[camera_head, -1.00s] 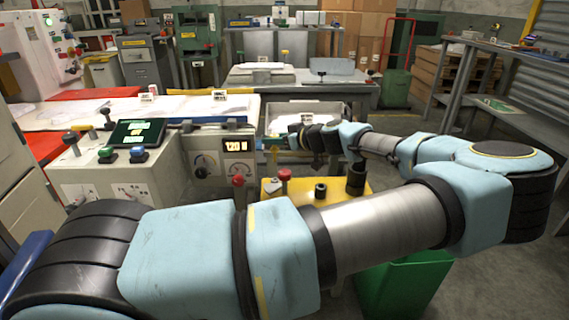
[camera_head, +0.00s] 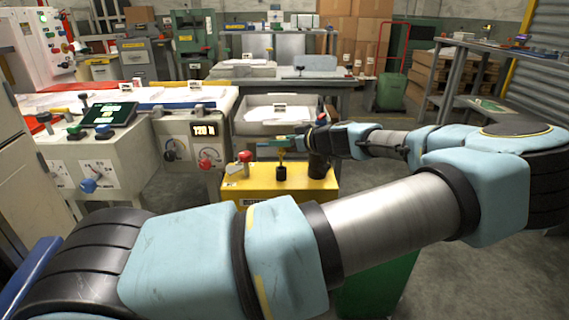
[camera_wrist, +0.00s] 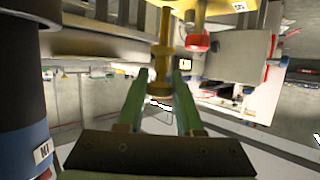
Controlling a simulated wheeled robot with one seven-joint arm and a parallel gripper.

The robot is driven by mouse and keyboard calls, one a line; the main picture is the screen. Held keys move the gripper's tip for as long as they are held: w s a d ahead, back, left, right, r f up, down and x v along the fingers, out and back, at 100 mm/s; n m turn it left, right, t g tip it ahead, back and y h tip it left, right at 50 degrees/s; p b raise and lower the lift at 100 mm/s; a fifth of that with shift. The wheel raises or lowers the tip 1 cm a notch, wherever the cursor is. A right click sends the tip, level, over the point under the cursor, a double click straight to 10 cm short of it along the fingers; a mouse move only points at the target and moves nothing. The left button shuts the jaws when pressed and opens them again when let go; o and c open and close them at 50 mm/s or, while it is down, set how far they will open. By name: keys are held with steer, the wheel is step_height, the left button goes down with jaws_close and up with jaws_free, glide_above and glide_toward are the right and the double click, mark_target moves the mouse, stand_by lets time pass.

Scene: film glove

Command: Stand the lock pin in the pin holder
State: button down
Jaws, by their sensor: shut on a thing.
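The yellow lock pin (camera_wrist: 161,52) is between the two green fingers of my gripper (camera_wrist: 160,82) in the wrist view, which looks upside down. My gripper (camera_head: 281,141) is shut on it. In the head view the pin (camera_head: 281,154) hangs about upright, directly over a short black socket (camera_head: 281,173), which seems to be the pin holder, on the yellow block (camera_head: 258,190). I cannot tell whether the pin's lower end is above the socket or inside it.
A red knob (camera_head: 245,157) stands left of the socket on the block. A taller black cylinder (camera_head: 318,166) stands close on the right, by my wrist. A control console (camera_head: 120,150) is to the left, and a white tray (camera_head: 277,115) is behind.

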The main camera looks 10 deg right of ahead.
mark_target(281, 164)
steer(key=shift+f, duration=2.5)
steer(key=shift+f, duration=0.1)
steer(key=shift+f+b, duration=0.15)
steer(key=shift+b, duration=0.15)
steer(key=c, duration=0.6)
jaws_free()
steer(key=shift+o, duration=0.2)
